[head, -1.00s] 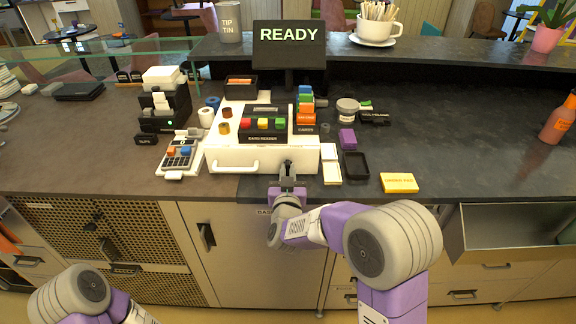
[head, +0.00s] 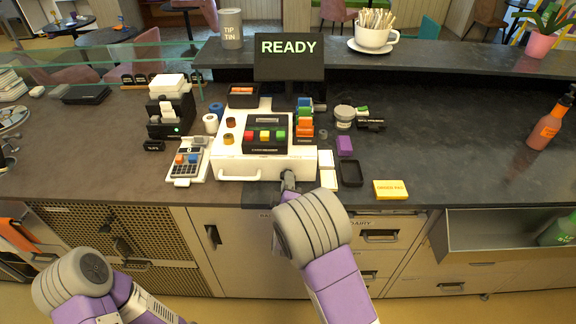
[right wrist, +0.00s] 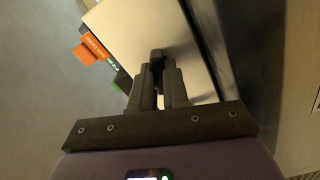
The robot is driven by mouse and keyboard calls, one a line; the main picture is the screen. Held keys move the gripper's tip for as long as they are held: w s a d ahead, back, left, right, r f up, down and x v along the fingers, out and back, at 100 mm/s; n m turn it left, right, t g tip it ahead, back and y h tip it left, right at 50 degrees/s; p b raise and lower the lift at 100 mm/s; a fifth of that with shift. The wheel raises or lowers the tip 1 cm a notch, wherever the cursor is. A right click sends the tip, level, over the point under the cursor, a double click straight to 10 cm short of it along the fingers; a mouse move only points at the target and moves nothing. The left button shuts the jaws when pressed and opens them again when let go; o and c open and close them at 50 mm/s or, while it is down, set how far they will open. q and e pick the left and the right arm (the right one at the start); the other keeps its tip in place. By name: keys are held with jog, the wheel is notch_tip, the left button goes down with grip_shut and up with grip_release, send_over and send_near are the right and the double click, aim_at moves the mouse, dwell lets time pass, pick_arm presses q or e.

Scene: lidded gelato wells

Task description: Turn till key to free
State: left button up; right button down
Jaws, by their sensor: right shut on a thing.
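The white till (head: 300,163) stands at the counter's front edge, with a drawer handle on the left of its front face. My right gripper (head: 288,178) is at the right part of that face. In the right wrist view, my right gripper (right wrist: 160,75) is shut on a small dark piece, the till key (right wrist: 157,55), against the pale till front (right wrist: 135,30). The fingers and arm hide most of the key, and its turn angle cannot be read. My left arm shows at the lower left, but its gripper is out of view.
A screen (head: 289,58) behind the till reads READY. A card terminal (head: 187,163) stands left of the till. A black tray (head: 351,170) and a yellow order pad (head: 390,189) lie to the right. A metal drawer (head: 490,238) stands open at the lower right.

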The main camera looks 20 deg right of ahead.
jog(key=shift+r+n+p, duration=0.25)
jog(key=shift+n+p, duration=0.25)
jog(key=shift+n, duration=0.6)
jog(key=c, duration=1.3)
grip_release()
jog(key=shift+f, duration=0.25)
jog(key=shift+v, duration=2.95)
